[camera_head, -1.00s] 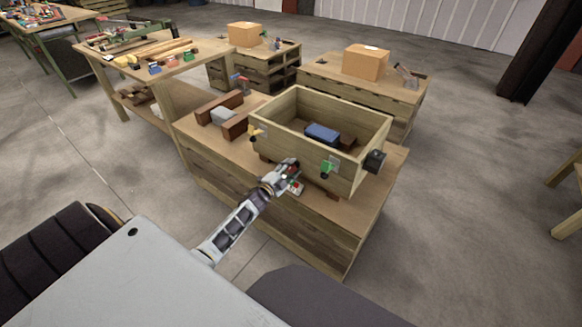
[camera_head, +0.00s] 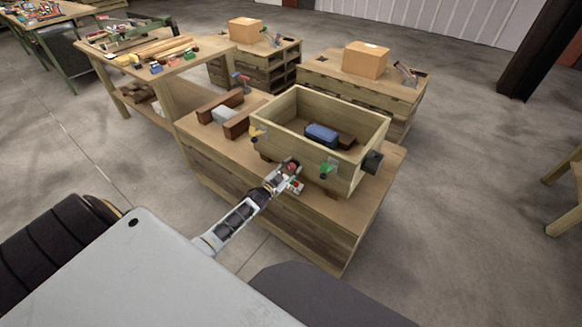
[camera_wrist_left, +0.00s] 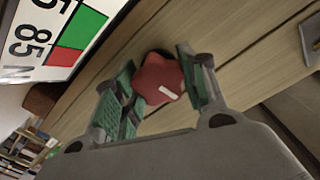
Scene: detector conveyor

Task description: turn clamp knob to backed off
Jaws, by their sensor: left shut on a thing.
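The clamp knob is red and lobed with a white mark on it; in the left wrist view the knob (camera_wrist_left: 158,80) sits between the two green-padded fingers of my left gripper (camera_wrist_left: 160,88). My left gripper is shut on it. In the head view my left gripper (camera_head: 290,168) is at the front wall of the wooden box (camera_head: 325,108), and the red knob shows at its tip. A white scale plate with red and green fields (camera_wrist_left: 62,35) is at the upper left of the wrist view. My right gripper is not in view.
The box stands on a wooden bench (camera_head: 235,155) and holds a blue block (camera_head: 322,134). Cardboard boxes (camera_head: 366,60) stand on benches behind.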

